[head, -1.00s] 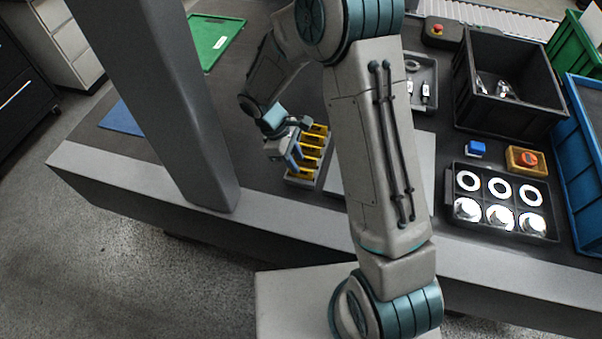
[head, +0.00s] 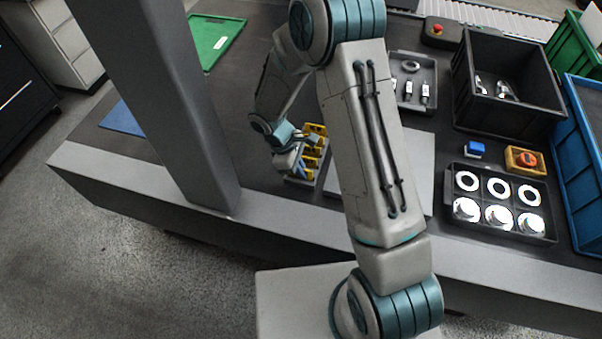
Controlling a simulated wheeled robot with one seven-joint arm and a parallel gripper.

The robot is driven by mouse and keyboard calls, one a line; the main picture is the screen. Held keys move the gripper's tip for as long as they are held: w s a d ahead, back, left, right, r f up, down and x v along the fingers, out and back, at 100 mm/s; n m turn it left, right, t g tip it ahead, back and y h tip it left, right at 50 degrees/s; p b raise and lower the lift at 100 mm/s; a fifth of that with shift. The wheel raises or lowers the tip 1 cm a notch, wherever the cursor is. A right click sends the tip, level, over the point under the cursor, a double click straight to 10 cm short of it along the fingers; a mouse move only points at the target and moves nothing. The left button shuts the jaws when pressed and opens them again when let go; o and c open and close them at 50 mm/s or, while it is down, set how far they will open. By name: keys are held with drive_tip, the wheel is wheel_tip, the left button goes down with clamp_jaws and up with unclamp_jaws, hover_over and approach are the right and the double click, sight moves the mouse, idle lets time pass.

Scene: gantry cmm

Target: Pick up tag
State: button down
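Several yellow pieces (head: 315,140) stand in a row in a small grey holder (head: 308,184) on the dark table, just left of my arm. They may be the tags, but they are too small to tell for sure. My gripper (head: 298,169) is at the left side of the holder, over or beside its nearer yellow pieces. Its fingers are small and partly hidden, so I cannot tell whether they are open or shut, or whether they touch a piece.
A grey column (head: 165,110) rises left of my gripper. A light flat plate (head: 418,160) lies behind my arm. To the right are a tray of rings and shiny discs (head: 548,212), a black bin (head: 510,118) and a blue crate (head: 592,150). A green mat (head: 213,38) lies at the back.

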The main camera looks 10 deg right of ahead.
drive_tip(key=shift+r, duration=0.75)
wheel_tip(320, 180, up, 3)
drive_tip(key=shift+f, duration=0.2)
drive_tip(key=s+d+r+p, duration=0.3)
drive_tip(key=s+d+r, duration=0.2)
drive_tip(key=d+r, duration=0.5)
drive_tip(key=shift+s+d+r, duration=0.15)
drive_tip(key=shift+s+r, duration=0.1)
drive_tip(key=shift+r, duration=0.45)
